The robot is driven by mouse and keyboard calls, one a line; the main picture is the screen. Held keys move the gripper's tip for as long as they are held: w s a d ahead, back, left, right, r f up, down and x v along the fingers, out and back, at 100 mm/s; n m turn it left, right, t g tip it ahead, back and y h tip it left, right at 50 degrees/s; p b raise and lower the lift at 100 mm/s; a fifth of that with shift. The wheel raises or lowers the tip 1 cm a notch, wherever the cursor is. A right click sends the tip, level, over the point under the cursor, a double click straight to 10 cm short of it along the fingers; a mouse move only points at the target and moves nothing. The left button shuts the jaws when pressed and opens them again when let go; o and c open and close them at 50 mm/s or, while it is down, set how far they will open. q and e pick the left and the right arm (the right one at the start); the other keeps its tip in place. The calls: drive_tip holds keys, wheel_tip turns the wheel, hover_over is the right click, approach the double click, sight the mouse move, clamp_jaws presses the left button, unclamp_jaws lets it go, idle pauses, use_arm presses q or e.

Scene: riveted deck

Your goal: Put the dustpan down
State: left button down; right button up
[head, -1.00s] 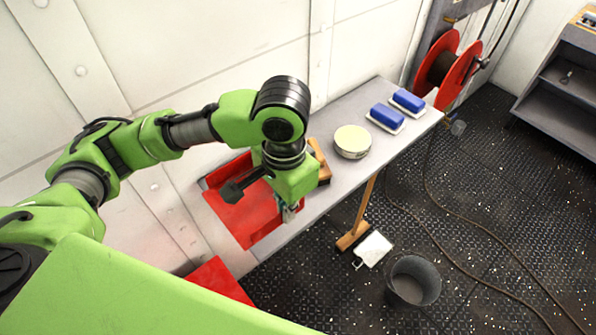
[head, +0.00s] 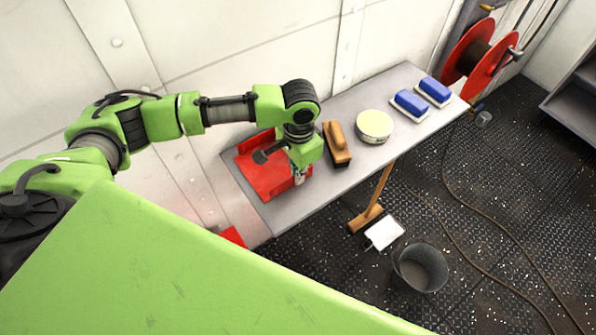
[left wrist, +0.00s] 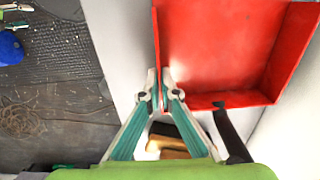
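The red dustpan (head: 268,183) lies at the left end of the grey bench (head: 330,192), looking flat on or just above its top. Its black handle (head: 264,156) sticks out beside my left gripper (head: 300,177). In the left wrist view the dustpan (left wrist: 225,45) fills the upper right. There my left gripper (left wrist: 159,80) has its fingertips close together on either side of the pan's side wall, shut on it. The small gap under the pan, if any, cannot be judged. My right gripper is in neither view.
A wooden brush (head: 338,145) stands just right of the dustpan. A round tin (head: 374,126) and two blue blocks (head: 411,104) sit farther along. A bucket (head: 420,267) and a white-headed tool (head: 384,233) are on the floor below. The white wall rises behind.

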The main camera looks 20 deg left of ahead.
use_arm(q)
drive_tip(key=c, duration=2.7)
unclamp_jaws()
drive_tip(key=shift+f, duration=0.1)
drive_tip(key=o, duration=0.4)
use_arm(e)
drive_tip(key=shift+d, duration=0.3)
use_arm(q)
wheel_tip(320, 180, up, 12)
drive_tip(key=shift+s+d+r+b, duration=0.1)
drive_tip(key=shift+d+r+b, duration=0.05)
drive_tip(key=shift+b, duration=0.75)
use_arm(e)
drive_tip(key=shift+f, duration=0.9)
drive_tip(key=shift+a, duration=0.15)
